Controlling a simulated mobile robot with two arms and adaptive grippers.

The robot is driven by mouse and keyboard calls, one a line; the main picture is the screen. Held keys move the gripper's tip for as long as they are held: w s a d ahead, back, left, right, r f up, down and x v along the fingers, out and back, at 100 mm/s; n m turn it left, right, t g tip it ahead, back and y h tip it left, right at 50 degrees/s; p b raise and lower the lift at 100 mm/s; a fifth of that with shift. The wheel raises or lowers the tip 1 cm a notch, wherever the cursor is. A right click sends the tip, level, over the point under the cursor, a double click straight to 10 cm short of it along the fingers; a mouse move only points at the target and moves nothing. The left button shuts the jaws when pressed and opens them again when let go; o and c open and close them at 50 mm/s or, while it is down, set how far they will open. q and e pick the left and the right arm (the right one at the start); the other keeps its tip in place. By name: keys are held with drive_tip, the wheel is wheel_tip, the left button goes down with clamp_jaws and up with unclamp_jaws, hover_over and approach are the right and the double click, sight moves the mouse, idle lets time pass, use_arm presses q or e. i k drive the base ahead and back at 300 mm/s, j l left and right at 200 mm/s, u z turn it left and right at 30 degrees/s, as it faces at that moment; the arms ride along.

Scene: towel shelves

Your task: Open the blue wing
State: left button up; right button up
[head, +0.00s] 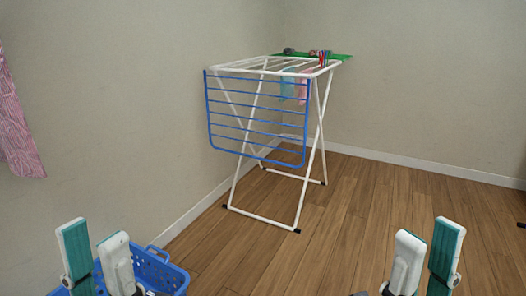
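The blue wing (258,124) is a frame with several blue bars on the near end of the white drying rack (236,186). It hangs down steeply from the rack's top edge, folded against the legs. My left gripper (94,236) is at the bottom left, with its fingers apart and nothing between them. My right gripper (428,236) is at the bottom right, also with its fingers apart and empty. Both are in the foreground, well away from the wing and not touching it.
A blue laundry basket (168,271) stands on the floor by my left gripper. A green wing (340,57) extends at the rack's far end. Small pink (305,88) and light blue cloths hang on the rack. The left wall is close to the rack; wooden floor (400,210) is clear at right.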

sight(308, 84)
drive_tip(key=i+l+z, duration=0.1)
drive_tip(key=z, duration=0.3)
drive_tip(key=i+z, duration=0.15)
drive_tip(key=z, duration=0.2)
drive_tip(key=i+l+z, duration=0.1)
drive_tip(key=z, duration=0.3)
drive_tip(key=i, duration=4.35)
drive_tip(key=i+u, duration=0.25)
drive_tip(key=i, duration=0.25)
drive_tip(key=i+l+u, duration=0.25)
drive_tip(key=i, duration=0.2)
drive_tip(key=i+l+u, duration=0.25)
drive_tip(key=i, duration=0.25)
drive_tip(key=j+u, duration=0.1)
drive_tip(key=u, duration=2.3)
